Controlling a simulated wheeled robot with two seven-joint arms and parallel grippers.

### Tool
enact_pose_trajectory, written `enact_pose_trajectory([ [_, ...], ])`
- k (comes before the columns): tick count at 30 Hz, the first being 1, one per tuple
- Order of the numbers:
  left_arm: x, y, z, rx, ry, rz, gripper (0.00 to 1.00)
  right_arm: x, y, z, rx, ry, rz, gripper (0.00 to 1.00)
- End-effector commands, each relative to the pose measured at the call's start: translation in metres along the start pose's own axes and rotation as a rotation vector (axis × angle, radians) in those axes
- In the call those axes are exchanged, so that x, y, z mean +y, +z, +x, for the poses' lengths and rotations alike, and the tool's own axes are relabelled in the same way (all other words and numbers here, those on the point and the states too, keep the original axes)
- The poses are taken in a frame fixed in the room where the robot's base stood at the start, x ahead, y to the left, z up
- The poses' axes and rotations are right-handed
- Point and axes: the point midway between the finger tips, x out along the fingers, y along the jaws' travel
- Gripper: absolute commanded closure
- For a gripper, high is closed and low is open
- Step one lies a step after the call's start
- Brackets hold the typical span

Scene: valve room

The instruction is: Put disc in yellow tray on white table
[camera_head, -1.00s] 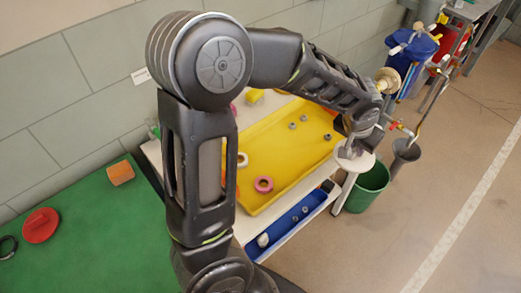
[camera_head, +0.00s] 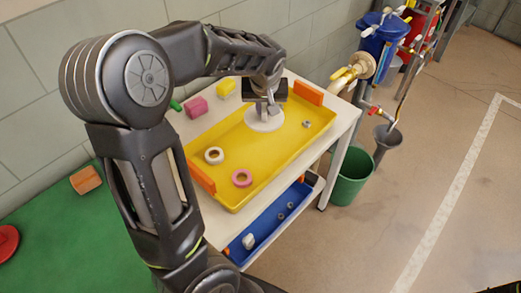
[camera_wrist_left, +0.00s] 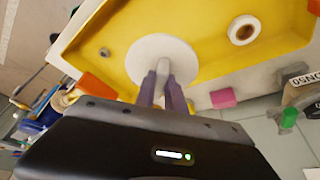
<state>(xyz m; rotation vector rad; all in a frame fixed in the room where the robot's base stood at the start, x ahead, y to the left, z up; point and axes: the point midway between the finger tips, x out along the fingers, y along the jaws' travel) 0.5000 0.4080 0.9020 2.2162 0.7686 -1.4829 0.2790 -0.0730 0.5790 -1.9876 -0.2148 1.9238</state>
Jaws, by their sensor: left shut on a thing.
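The white disc (camera_head: 264,119) is held over the yellow tray (camera_head: 222,143), toward its far right part. It also shows in the left wrist view (camera_wrist_left: 150,52), where the tray (camera_wrist_left: 105,65) lies behind it. My left gripper (camera_head: 266,104) is shut on the disc by a raised part at its middle. I cannot tell whether the disc touches the tray floor. The tray lies on the white table (camera_head: 340,118). My right gripper is not in view.
A blue tray (camera_head: 262,231) is below; a green bucket (camera_head: 352,176) stands right.

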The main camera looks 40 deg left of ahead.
Motion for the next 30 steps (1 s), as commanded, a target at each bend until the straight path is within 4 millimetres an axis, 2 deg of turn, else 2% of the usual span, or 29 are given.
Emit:
enact_pose_trajectory([
  [3, -0.011, -0.003, 0.002, 0.003, -0.012, -0.033, 1.0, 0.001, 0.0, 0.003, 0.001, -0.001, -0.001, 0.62],
  [13, -0.01, -0.002, 0.004, 0.001, -0.013, -0.031, 1.0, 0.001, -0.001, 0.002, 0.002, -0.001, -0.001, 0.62],
  [24, -0.01, 0.019, 0.055, 0.001, -0.014, -0.029, 1.0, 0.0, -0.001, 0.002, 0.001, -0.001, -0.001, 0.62],
  [30, -0.01, 0.02, 0.059, 0.003, -0.012, -0.031, 1.0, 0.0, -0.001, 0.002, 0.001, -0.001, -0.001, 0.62],
])
